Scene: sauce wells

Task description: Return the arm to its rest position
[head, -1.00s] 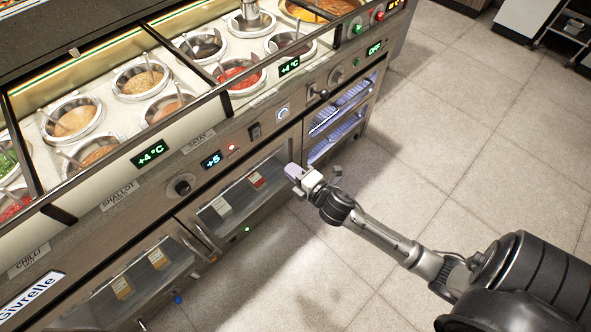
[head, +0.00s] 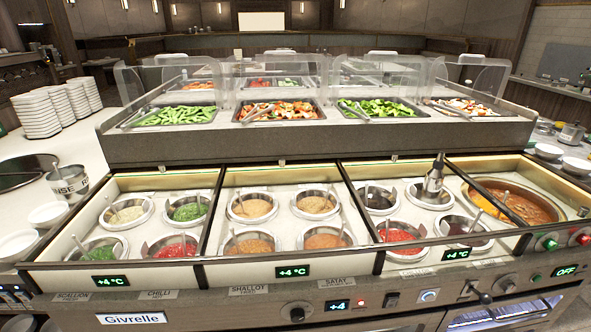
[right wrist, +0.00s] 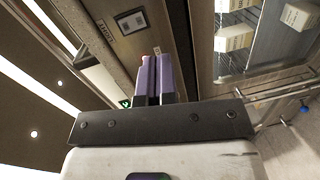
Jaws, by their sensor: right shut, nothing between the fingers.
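My right gripper (right wrist: 155,80) shows in the right wrist view, with its two purple fingers side by side, shut and empty. Its fingertips point towards a metal panel (right wrist: 175,40) on the front of the counter; I cannot tell the exact gap. The head view shows neither arm, so my left gripper is not seen. The sauce-well counter (head: 290,272) fills the lower head view.
Sauce pots such as the red one (head: 400,236) sit in the wells. A glass door (right wrist: 265,70) and metal handle bars (right wrist: 285,88) are right of my right gripper.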

